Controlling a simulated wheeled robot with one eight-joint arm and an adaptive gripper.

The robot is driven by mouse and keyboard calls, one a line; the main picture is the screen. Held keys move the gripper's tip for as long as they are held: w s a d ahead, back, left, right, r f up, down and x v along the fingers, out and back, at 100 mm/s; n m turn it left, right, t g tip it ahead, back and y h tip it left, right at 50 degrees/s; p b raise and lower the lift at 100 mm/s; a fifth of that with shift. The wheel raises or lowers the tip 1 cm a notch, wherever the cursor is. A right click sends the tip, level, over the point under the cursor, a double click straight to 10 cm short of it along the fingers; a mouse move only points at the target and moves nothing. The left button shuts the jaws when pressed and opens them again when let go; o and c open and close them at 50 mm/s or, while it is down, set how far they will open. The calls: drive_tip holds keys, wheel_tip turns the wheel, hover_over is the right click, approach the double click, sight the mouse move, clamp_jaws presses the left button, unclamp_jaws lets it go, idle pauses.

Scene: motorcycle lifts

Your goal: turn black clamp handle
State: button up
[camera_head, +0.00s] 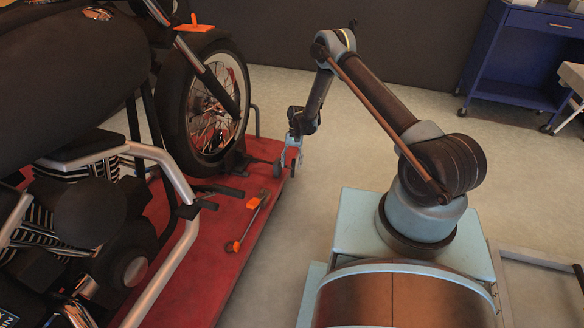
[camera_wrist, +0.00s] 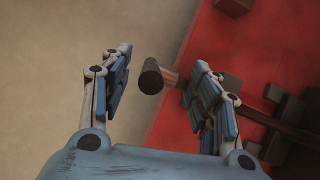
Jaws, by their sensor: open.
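The black clamp handle (camera_wrist: 151,76) shows in the wrist view as a dark, rounded end on a short shaft, reaching past the red lift's edge. It lies between my two fingers and looks apart from both. My gripper (camera_wrist: 160,70) is open, with one blue-grey finger on each side of the handle. In the head view my gripper (camera_head: 288,166) points down at the right edge of the red motorcycle lift (camera_head: 205,270), near the front wheel. The handle is small there and hard to tell from the dark fingertips. Whether the fingers reach far enough around it, I cannot tell.
A black motorcycle (camera_head: 75,50) stands on the lift; its front wheel (camera_head: 215,105) is left of my gripper. A tool with orange ends (camera_head: 255,215) lies on the lift. A blue cabinet (camera_head: 515,60) stands at the back right. Grey floor lies open right of the lift.

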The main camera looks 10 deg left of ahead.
drive_tip(key=v, duration=1)
drive_tip(key=shift+w+r, duration=0.2)
drive_tip(key=shift+d, duration=0.1)
